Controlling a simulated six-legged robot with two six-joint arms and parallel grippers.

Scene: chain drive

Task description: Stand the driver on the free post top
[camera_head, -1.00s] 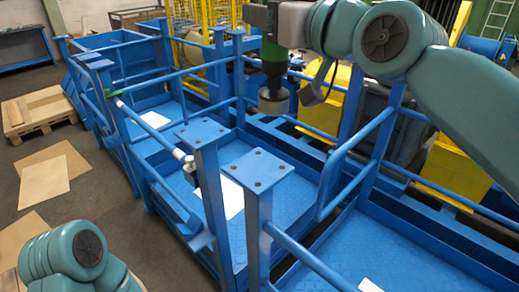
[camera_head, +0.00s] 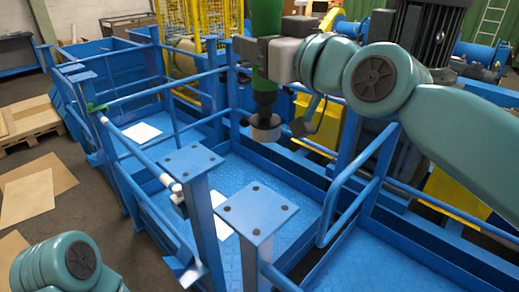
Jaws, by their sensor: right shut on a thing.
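Two blue posts with flat, bolted square tops stand below: the nearer post top (camera_head: 257,210) and the farther-left post top (camera_head: 190,161). Both tops look bare. The driver's lower end shows above and beyond them in the picture, apart from both. My left arm shows only at the lower left; its gripper is out of view.
Blue handrails (camera_head: 360,185) run around the blue walkway floor (camera_head: 262,178). A small green piece (camera_head: 96,108) sits on the left rail. A dark motor (camera_head: 428,35) and yellow boxes (camera_head: 320,122) stand behind my right arm. A wooden pallet (camera_head: 30,124) lies at the left.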

